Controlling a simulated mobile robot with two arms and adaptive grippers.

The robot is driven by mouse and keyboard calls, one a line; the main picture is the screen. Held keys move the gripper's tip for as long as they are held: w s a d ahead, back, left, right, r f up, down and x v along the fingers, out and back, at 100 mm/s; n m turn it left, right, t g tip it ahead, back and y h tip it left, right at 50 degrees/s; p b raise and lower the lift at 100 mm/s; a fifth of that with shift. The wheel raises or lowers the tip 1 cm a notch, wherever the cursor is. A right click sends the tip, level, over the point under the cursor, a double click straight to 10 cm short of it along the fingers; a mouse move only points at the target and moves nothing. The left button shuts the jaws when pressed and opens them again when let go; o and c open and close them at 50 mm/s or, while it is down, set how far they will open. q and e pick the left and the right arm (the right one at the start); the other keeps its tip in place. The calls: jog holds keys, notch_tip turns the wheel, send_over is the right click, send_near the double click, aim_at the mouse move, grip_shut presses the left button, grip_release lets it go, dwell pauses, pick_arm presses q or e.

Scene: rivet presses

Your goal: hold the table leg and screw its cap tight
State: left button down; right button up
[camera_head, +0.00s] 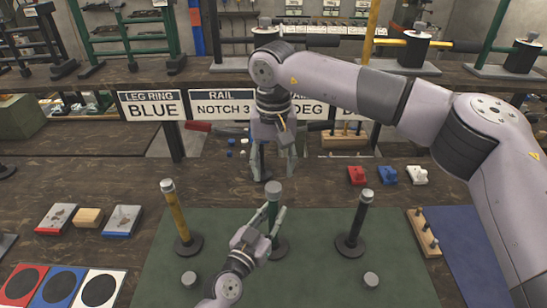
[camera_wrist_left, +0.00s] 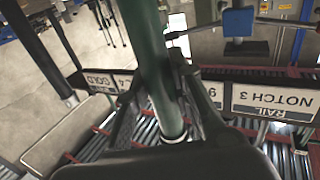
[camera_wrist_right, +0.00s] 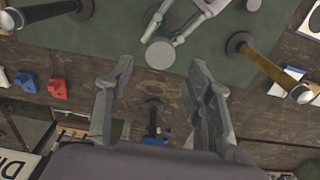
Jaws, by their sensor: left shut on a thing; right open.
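The green table leg (camera_head: 278,240) stands upright on the green mat with a grey cap (camera_head: 274,187) on its top. My left gripper (camera_head: 268,216) is shut on the green leg below the cap; the leg also runs between the fingers in the left wrist view (camera_wrist_left: 150,50). My right gripper (camera_head: 273,172) is open and points down, just above or behind the cap. In the right wrist view the round cap top (camera_wrist_right: 160,54) lies between and beyond the open fingertips (camera_wrist_right: 158,65). Nothing is between the right fingers. The cap's thread is hidden.
A yellow leg (camera_head: 180,220) stands left and a black leg (camera_head: 355,222) right, both capped. Loose grey caps (camera_head: 189,279) (camera_head: 371,279) lie on the mat (camera_head: 320,285). A wooden peg block (camera_head: 424,235) lies right. The sign shelf (camera_head: 225,75) is behind my right gripper.

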aim_at(274, 186)
notch_tip(274, 186, down, 6)
jog(key=shift+r, duration=0.1)
jog(key=shift+c, duration=0.6)
